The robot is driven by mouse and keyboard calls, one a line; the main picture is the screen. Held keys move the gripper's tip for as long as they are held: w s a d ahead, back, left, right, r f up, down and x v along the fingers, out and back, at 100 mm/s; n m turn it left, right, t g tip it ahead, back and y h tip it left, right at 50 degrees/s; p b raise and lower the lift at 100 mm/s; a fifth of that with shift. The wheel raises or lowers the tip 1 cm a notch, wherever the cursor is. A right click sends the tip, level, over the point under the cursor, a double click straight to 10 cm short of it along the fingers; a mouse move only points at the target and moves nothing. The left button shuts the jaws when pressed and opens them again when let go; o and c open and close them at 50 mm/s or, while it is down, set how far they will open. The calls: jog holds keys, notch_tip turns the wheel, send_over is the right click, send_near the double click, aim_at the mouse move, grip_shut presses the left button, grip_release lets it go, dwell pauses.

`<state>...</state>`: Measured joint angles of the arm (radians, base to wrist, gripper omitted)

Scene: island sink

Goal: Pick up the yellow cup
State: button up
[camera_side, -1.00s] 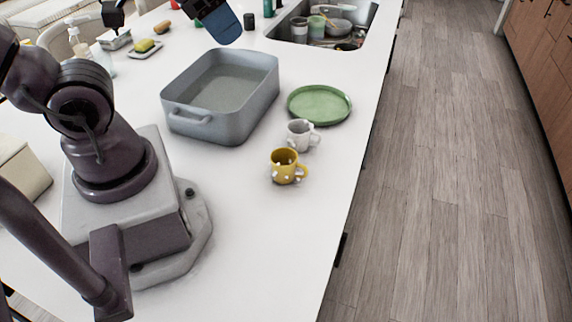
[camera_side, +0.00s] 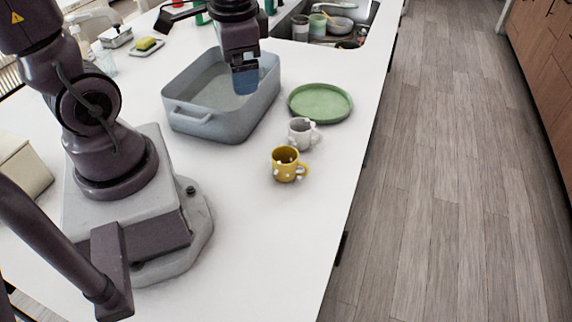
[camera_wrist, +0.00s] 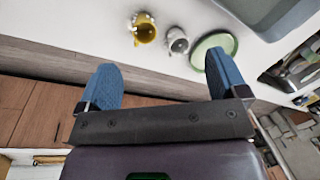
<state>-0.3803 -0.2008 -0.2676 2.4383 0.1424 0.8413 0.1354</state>
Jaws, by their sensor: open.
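The yellow cup (camera_side: 286,165) with white spots stands upright on the white counter, its handle to the right in the side view. In the wrist view the yellow cup (camera_wrist: 145,31) shows at the top, beyond my fingertips. My gripper (camera_side: 245,80) hangs over the grey basin, above and behind the cup, well apart from it. In the wrist view my gripper (camera_wrist: 160,75) has its two blue fingers spread wide with nothing between them.
A white cup (camera_side: 301,133) stands just behind the yellow cup. A green plate (camera_side: 320,104) lies behind that, and the grey basin (camera_side: 190,117) stands to the left. The counter in front of the yellow cup is clear. The counter's right edge drops to the floor.

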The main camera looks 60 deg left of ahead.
notch_tip(320, 180, down, 6)
jog(key=w+a+m+g, duration=0.1)
jog(key=m+g, duration=0.1)
jog(key=m, duration=0.2)
jog(key=m+t+h, duration=0.2)
jog(key=m, duration=1.1)
send_near(286, 166)
jog(key=w+a, duration=0.1)
jog(key=a, duration=0.2)
jog(key=shift+m, duration=0.3)
jog(key=f, duration=0.7)
jog(key=shift+d+f, duration=0.2)
jog(key=shift+f, duration=0.05)
notch_tip(286, 166, down, 6)
jog(key=shift+w+r, duration=0.15)
jog(key=shift+r, duration=0.05)
jog(key=c, duration=1)
jog(key=shift+r, duration=0.15)
jog(key=shift+c, duration=0.2)
